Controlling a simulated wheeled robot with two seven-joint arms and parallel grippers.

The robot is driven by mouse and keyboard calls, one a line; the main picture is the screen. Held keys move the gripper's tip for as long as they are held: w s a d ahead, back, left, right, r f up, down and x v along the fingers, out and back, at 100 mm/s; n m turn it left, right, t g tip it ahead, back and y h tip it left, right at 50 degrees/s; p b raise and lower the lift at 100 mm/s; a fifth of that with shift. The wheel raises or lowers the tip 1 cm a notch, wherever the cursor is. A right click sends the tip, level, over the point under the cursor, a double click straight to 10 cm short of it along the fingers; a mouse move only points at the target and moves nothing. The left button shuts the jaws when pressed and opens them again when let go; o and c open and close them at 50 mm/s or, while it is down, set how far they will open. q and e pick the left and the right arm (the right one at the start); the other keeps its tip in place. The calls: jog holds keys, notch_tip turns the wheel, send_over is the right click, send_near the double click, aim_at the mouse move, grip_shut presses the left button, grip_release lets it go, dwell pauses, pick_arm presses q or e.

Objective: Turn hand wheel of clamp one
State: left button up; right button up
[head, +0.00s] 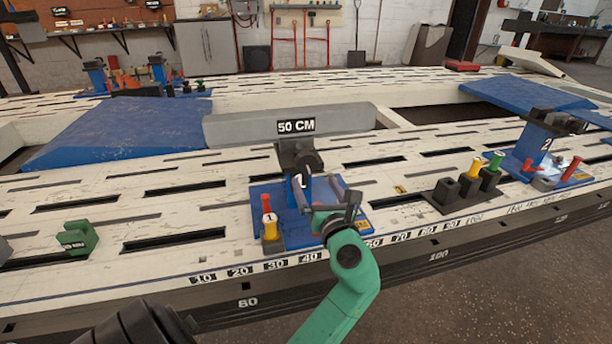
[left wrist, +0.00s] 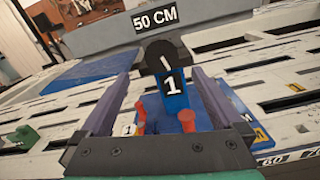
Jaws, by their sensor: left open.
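Clamp one (head: 302,190) stands on its blue base plate near the front of the bench, with a blue post marked 1. A dark round part at the top of the post, apparently its hand wheel (head: 306,161), also shows as a black disc (left wrist: 161,57) in the left wrist view. My left gripper (head: 321,193) is in front of the post, open and empty. In the left wrist view its fingers (left wrist: 160,82) stand either side of the post, short of the wheel. I cannot tell whether they touch anything. The right gripper is not in view.
Red and yellow pieces (head: 270,226) stand on the clamp's plate at left. A grey beam marked 50 CM (head: 230,128) lies behind. Clamp two (head: 535,145) and a dark block with coloured pegs (head: 450,197) are at right. A green block (head: 77,238) is at left.

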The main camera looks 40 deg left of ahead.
aim_at(303, 155)
pick_arm(q)
jog(key=b+x, duration=0.3)
jog(key=x, duration=1.1)
jog(key=shift+w+d+r, duration=0.1)
jog(key=shift+w+d, duration=0.05)
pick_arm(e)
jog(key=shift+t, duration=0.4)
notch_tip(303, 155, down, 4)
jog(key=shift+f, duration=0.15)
pick_arm(q)
jog(key=shift+c, duration=0.3)
jog(key=c, duration=1.3)
jog(key=shift+o, duration=0.2)
jog(key=shift+r+n+p, duration=0.15)
jog(key=shift+n+p, duration=0.25)
jog(key=shift+n, duration=0.3)
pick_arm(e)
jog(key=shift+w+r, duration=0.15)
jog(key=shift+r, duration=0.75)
pick_arm(q)
jog(key=o, duration=1.3)
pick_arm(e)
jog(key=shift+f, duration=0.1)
